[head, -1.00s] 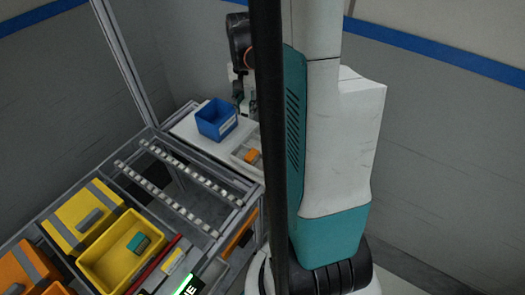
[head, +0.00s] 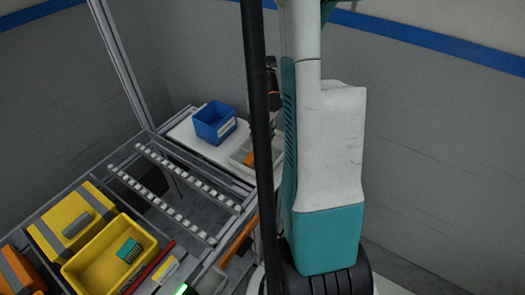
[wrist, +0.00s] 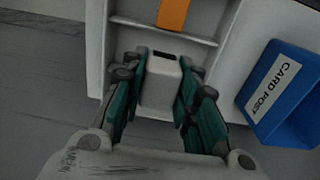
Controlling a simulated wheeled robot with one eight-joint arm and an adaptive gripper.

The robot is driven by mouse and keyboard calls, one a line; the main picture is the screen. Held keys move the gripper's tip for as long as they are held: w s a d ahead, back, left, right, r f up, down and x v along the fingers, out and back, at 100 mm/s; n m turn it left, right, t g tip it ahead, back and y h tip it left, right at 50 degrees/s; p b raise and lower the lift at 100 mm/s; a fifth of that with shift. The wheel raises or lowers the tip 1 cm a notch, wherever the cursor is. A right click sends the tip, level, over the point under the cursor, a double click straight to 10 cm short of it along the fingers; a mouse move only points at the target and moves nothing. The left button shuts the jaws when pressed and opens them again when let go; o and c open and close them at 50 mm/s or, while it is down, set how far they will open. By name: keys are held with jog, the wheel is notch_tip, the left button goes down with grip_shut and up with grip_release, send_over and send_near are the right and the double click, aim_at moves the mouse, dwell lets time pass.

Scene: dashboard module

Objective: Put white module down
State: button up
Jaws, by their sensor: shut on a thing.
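The white module (wrist: 160,84) is a small white block with a dark slot in its top end. It sits between the green fingers of my gripper (wrist: 158,72) in the wrist view, with a finger on each side. The module is over or in the near part of a pale tray (wrist: 205,42); I cannot tell whether it touches the bottom. The tray also shows in the head view (head: 236,158). There the dark pole and my arm hide most of the gripper, and I cannot make out the module.
An orange block (wrist: 173,14) lies in the tray's far compartment. A blue bin (wrist: 285,92) labelled "CARD POST" stands right of the tray; it also shows in the head view (head: 214,122). Roller rails (head: 190,180) and a yellow bin (head: 85,262) lie to the left front.

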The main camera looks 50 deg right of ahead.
aim_at(263, 154)
jog(key=shift+f+b, duration=0.9)
jog(key=shift+f, duration=1.85)
jog(key=shift+f, duration=0.2)
jog(key=o, duration=1.1)
jog(key=shift+c, duration=0.2)
jog(key=shift+r, duration=0.2)
notch_tip(263, 154, up, 12)
jog(key=p, duration=0.4)
